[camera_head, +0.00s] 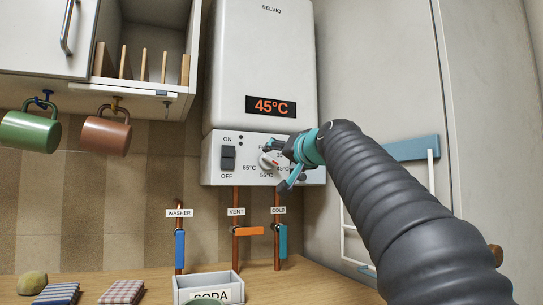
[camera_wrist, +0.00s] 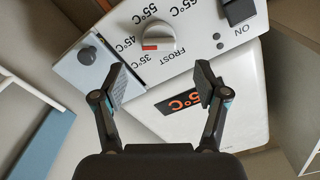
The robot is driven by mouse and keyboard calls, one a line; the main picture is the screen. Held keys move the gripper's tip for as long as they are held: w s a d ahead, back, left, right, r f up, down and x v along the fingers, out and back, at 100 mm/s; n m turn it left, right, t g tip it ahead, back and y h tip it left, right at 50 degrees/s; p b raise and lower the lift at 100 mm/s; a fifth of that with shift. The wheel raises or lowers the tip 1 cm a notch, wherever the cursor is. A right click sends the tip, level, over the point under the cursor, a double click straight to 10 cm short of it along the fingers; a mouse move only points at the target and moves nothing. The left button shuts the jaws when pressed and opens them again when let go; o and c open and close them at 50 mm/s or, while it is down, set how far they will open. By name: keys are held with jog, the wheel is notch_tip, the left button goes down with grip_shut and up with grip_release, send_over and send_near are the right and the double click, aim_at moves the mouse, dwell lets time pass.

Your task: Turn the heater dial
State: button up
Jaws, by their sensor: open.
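The heater dial (camera_wrist: 158,32) is a round grey-white knob with a red mark on its edge, ringed by FROST, 45°C, 55°C and 65°C labels. In the wrist view the red mark lies on the side toward FROST and 45°C. In the head view the dial (camera_head: 267,161) is partly hidden by my gripper (camera_head: 281,166). The heater display (camera_head: 270,106) reads 45°C. My gripper is open and empty; in the wrist view its fingers (camera_wrist: 161,78) are spread apart, with the dial beyond the tips. I see no contact with the dial.
An ON/OFF switch (camera_head: 228,158) sits left of the dial, and a dark round knob (camera_wrist: 86,56) sits on the panel's other side. Labelled pipes with blue and orange valve handles (camera_head: 249,231) hang below. Mugs (camera_head: 107,133) hang at left. A teal-topped rack (camera_head: 412,148) is at right.

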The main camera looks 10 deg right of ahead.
aim_at(272, 159)
jog(key=p+x, duration=0.1)
jog(key=x, duration=0.5)
jog(key=shift+w+p, duration=0.25)
jog(key=shift+p, duration=0.1)
jog(key=c, duration=1.2)
